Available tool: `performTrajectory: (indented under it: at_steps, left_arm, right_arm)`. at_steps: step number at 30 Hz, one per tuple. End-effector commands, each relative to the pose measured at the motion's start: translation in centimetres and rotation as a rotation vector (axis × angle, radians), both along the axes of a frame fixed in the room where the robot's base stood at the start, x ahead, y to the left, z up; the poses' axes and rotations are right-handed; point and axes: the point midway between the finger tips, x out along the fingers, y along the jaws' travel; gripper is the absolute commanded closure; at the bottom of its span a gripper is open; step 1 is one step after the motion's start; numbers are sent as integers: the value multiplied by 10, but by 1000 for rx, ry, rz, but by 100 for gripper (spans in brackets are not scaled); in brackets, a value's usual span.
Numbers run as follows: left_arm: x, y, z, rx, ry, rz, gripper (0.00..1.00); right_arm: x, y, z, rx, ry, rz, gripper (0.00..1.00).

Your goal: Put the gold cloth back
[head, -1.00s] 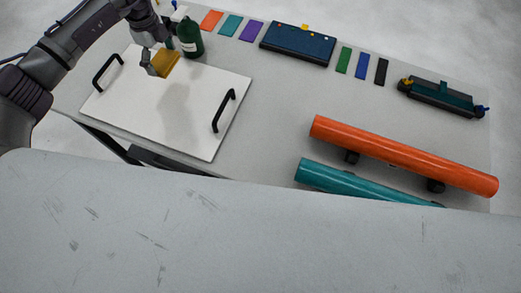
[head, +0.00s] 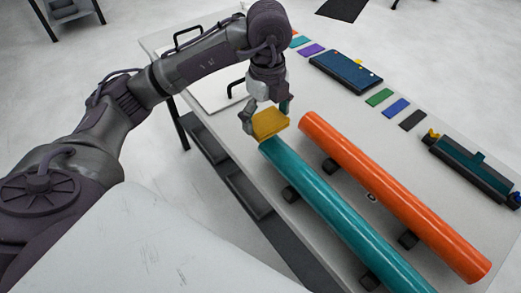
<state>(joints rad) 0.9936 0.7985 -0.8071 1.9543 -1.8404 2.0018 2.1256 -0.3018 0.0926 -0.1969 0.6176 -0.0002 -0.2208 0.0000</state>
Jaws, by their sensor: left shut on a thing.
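The gold cloth (head: 270,123) is a small yellow-gold folded block in the head view. I cannot tell whether the cloth touches the roll's end. My right gripper is not in view.
An orange roll (head: 390,190) lies beside the teal one on dark supports. A white board (head: 212,92) with black handles is partly hidden behind my arm. A dark blue case (head: 345,72), green (head: 379,97), blue (head: 396,108) and dark (head: 413,119) swatches and a dark tool holder (head: 470,168) line the far side.

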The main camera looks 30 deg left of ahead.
Motion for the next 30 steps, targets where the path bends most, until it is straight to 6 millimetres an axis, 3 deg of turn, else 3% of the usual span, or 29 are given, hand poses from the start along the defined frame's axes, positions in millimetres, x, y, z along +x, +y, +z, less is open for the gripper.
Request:
performTrajectory:
  at_steps: [5,12,18,26,30]
  left_arm:
    - [4,10,-8,1,3,2,45]
    - [36,53,-39,1,5,4,45]
    - [60,82,-61,-1,2,1,45]
    - [67,92,-75,0,2,-4,45]
    - [66,93,-95,1,5,-3,45]
  right_arm:
    - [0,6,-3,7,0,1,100]
    - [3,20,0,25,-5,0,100]
    - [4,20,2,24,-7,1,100]
    - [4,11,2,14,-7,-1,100]
    - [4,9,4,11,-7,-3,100]
